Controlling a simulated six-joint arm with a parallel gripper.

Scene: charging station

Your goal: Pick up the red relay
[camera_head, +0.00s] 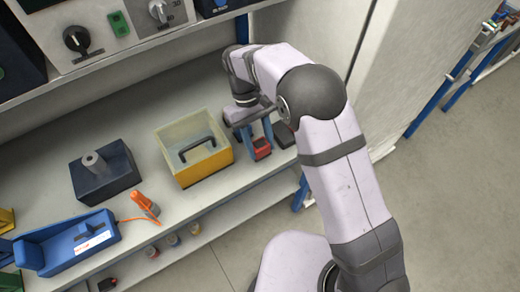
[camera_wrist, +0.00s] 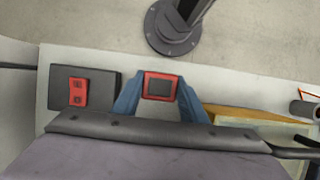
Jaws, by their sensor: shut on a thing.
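The red relay (camera_head: 262,149) is a small red block with a dark face, near the right part of the bench. My gripper (camera_head: 257,138) points down at it with its blue fingers. In the wrist view the relay (camera_wrist: 160,86) sits between the two blue fingertips (camera_wrist: 159,91), one on each side. The gripper is shut on it. I cannot tell whether the relay touches the bench or is slightly above it.
A dark block (camera_head: 285,135) is close right of the relay; the wrist view shows a dark plate (camera_wrist: 100,88) with a red part (camera_wrist: 78,93). A yellow open box (camera_head: 207,167) stands left. A dark-blue block (camera_head: 105,173) and blue device (camera_head: 68,243) are farther left. A shelf overhangs the back.

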